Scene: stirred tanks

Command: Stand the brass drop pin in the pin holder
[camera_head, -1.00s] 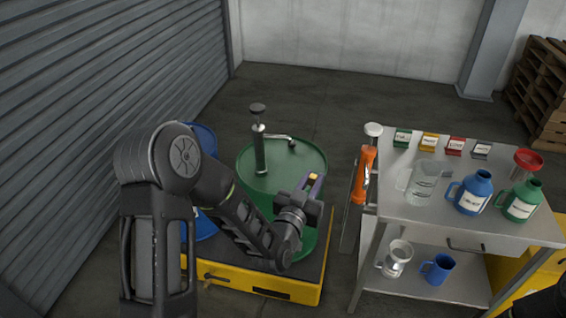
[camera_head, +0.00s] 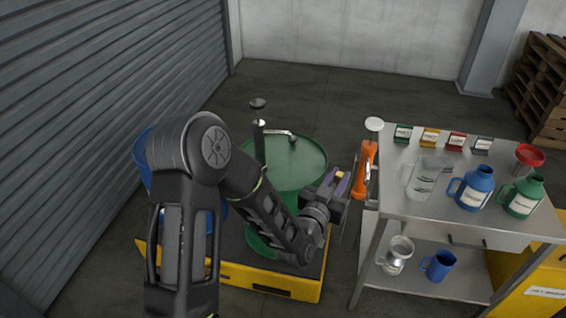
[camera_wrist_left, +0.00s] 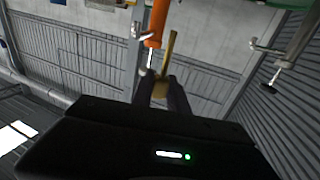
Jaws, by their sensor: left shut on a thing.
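My left gripper (camera_head: 343,182) is shut on the brass drop pin (camera_wrist_left: 168,55). In the left wrist view the slim brass pin sticks out past the two dark fingertips (camera_wrist_left: 162,90); its gripped end is partly hidden between them. The gripper is left of the orange hand pump (camera_head: 364,172) at the cart's left side, and right of the green drum (camera_head: 290,165). I cannot clearly make out the pin holder in either view. My right gripper is not in view.
The metal cart (camera_head: 452,228) holds a clear jug (camera_head: 424,176), a blue bottle (camera_head: 473,190), a green bottle (camera_head: 521,200) and several small coloured boxes. A drum pump (camera_head: 259,140) rises from the green drum on the yellow-edged pallet (camera_head: 225,277). A blue drum (camera_head: 141,165) stands left.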

